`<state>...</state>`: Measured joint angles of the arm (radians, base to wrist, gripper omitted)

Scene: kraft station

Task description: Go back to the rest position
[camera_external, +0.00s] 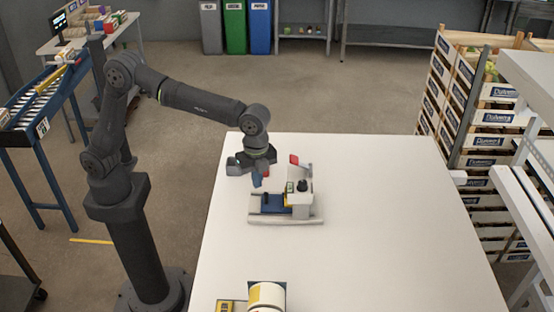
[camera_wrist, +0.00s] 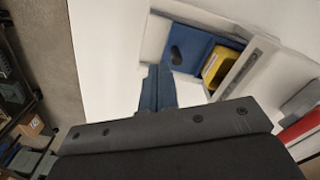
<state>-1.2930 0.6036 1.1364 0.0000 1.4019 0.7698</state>
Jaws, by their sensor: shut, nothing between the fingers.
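My gripper (camera_external: 257,179) points down above the back left of a small machine (camera_external: 290,216) on the white table. It is shut and empty. In the wrist view, my gripper's blue fingers (camera_wrist: 157,88) are together, with the machine at the upper right. The machine has a pale base, a blue plate (camera_external: 273,203) with a dark spot, a yellow part (camera_wrist: 223,69), a black knob (camera_external: 303,185) and a red part (camera_external: 294,159). The fingers look apart from the machine, though the exact height gap is hard to tell.
The white table (camera_external: 390,210) is clear on its right side. A white and yellow roll-like object (camera_external: 266,297) stands at the front edge beside a yellow item (camera_external: 228,306). Stacked crates (camera_external: 495,115) stand at the right, and a roller conveyor (camera_external: 40,98) at the left.

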